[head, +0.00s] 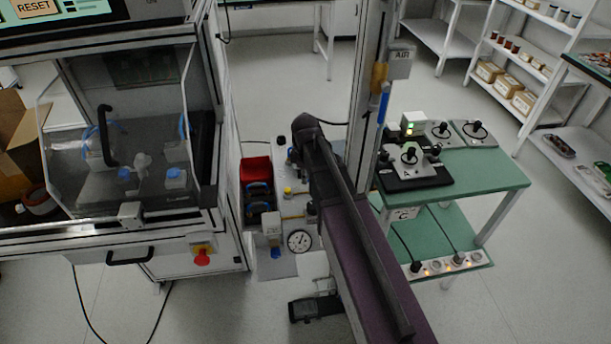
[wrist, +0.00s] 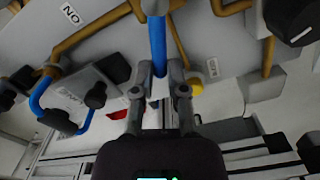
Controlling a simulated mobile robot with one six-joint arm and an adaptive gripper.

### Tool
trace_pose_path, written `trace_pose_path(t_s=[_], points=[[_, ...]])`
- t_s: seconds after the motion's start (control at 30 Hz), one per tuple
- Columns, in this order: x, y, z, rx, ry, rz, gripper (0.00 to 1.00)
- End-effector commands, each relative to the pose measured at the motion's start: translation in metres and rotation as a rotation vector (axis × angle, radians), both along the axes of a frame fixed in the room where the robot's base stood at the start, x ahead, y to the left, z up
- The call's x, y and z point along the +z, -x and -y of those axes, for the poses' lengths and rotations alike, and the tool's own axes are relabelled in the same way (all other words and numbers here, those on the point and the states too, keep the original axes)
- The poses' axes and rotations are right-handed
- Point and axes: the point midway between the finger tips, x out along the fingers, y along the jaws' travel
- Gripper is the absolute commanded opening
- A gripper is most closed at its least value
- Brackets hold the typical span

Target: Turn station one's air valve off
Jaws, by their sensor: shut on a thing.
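In the wrist view my gripper (wrist: 158,88) is shut on a blue valve lever (wrist: 157,45). The lever runs down from its pivot at the top edge to between the fingers. A tag that reads ON upside down (wrist: 70,14) is left of the lever, and a small tag (wrist: 212,68), hard to read, is right of it. In the head view my dark arm hides the fingers and the held lever. There, another blue lever (head: 383,104) hangs by a brass fitting under a sign reading AIR (head: 400,56) on a post.
Brass pipes (wrist: 95,28), a black knob (wrist: 290,18), a yellow knob (wrist: 195,88) and blue loop handles (wrist: 60,110) crowd the gripper. A pressure gauge (head: 298,241) is left of my arm. A green bench (head: 480,184) stands right, a clear-walled cabinet (head: 75,155) left.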

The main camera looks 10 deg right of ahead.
Motion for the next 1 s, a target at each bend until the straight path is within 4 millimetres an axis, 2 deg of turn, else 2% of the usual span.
trace_pose_path(t_s=[0.2,0.23,0.3,0.33,1.0], points=[[-0.0003,0.0011,0.0002,-0.002,0.0,-0.002,0.0],[-0.0003,0.0011,0.0002,-0.002,0.0,-0.002,0.24],[-0.0003,0.0009,0.0002,-0.002,0.0,-0.002,0.45],[-0.0003,0.0008,0.0002,-0.002,0.0,-0.002,0.52],[0.0,-0.0033,0.0013,-0.058,0.0,0.0,0.52]])
